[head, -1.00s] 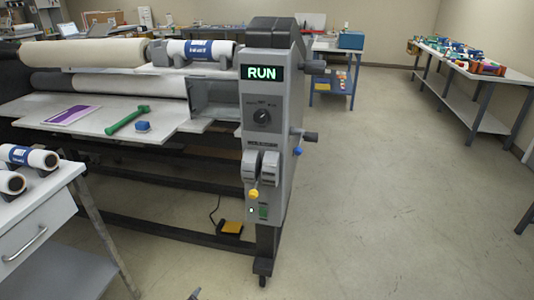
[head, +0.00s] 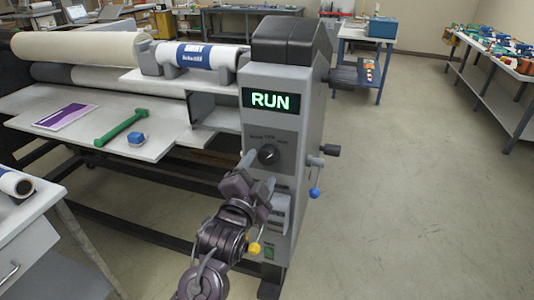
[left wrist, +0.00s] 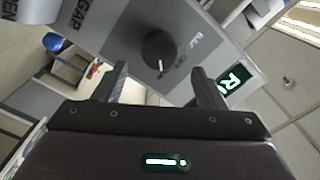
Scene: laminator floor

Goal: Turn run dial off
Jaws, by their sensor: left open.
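The run dial (head: 268,154) is a dark round knob on the grey front panel of the laminator's end housing, below a display (head: 270,101) that reads RUN in green. In the left wrist view the dial (left wrist: 159,50) shows a white pointer mark and lies ahead of the fingers, between them. My left gripper (head: 259,170) is open, with its fingers just below the dial in the head view; it also shows in the left wrist view (left wrist: 160,88). Nothing is between its fingertips, and I cannot tell that they touch the dial. My right gripper is not in view.
A yellow-knobbed lever (head: 254,248) and a green button (head: 269,253) sit low on the panel. A blue-knobbed lever (head: 314,192) sticks out at the right side. The floor at right is clear.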

